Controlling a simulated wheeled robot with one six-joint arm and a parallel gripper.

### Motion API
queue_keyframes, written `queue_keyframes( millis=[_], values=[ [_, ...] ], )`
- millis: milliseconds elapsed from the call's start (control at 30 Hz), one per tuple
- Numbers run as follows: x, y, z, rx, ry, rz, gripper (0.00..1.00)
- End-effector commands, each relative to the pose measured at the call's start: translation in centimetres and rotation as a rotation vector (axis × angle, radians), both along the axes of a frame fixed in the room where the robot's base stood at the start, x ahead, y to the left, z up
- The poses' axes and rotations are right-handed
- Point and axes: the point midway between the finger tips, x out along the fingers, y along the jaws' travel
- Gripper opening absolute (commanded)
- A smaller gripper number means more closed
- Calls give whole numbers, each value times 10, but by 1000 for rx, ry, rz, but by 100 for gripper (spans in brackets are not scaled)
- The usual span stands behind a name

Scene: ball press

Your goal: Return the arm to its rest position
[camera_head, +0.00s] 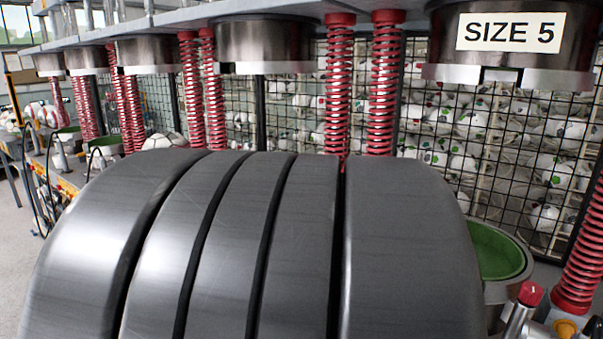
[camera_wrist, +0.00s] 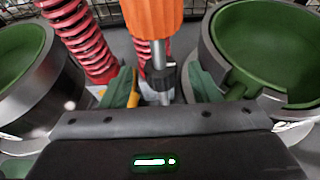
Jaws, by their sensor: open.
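My gripper (camera_wrist: 161,76) shows in the wrist view with its two green-padded fingers apart, so it is open. An orange cylinder (camera_wrist: 152,16) with a metal rod (camera_wrist: 160,84) below it stands in view between the fingers. No finger visibly closes on the rod, and I cannot tell whether either touches it. In the head view, my own dark ribbed arm fills the middle and hides the gripper and whatever lies behind it.
Green-lined cups stand left (camera_wrist: 20,52) and right (camera_wrist: 268,45) of the gripper. Red springs (camera_wrist: 80,40) rise close by. In the head view, press heads (camera_head: 510,45), one labelled SIZE 5, hang above. A wire mesh (camera_head: 500,150) with balls behind it closes the back.

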Motion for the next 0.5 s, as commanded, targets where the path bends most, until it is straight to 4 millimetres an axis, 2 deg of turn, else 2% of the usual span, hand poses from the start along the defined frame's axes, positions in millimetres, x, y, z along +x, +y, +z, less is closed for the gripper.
queue_keyframes(
  millis=[33,200,500],
  values=[
    [6,-4,-8,1,2,-2,55],
    [20,-13,-12,0,0,0,55],
    [26,-17,-13,1,1,0,55]
  ],
)
